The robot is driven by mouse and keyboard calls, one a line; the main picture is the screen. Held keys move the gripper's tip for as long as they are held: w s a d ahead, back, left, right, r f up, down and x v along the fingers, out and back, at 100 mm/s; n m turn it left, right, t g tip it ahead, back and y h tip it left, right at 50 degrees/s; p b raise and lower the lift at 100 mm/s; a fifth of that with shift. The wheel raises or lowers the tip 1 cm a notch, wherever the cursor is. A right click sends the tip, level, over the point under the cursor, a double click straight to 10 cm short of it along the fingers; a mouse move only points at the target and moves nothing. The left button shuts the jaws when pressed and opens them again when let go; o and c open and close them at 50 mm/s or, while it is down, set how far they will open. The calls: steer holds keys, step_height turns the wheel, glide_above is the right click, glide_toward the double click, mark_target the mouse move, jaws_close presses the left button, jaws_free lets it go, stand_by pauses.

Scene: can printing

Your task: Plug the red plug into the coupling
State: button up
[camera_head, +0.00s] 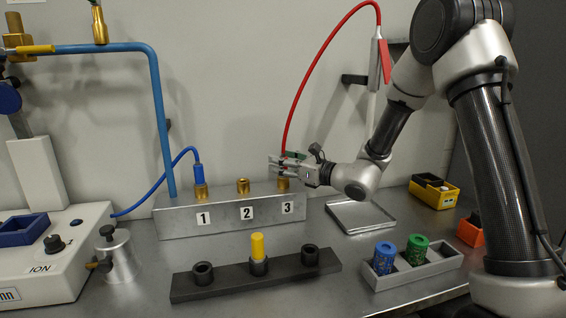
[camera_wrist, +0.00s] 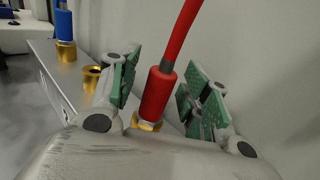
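The red plug (camera_wrist: 158,92) stands upright on a brass coupling (camera_wrist: 148,124) in the wrist view, its lower end meeting the brass. In the head view this is coupling 3 (camera_head: 283,184) on the grey block (camera_head: 235,217); my gripper largely hides the plug there. The red hose (camera_head: 311,77) rises from it in an arc. My gripper (camera_head: 276,166) is around the plug, with green-padded fingers on either side. In the wrist view gaps show between the pads and the plug, so the gripper is open. How deep the plug sits cannot be told.
A blue plug (camera_head: 199,173) sits in coupling 1; coupling 2 (camera_head: 243,186) is empty. A black rail (camera_head: 203,290) with a yellow plug (camera_head: 257,246) lies in front. A metal tray (camera_head: 360,217) and a grey rack (camera_head: 413,276) with blue and green cans stand right.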

steer(key=v, duration=1.2)
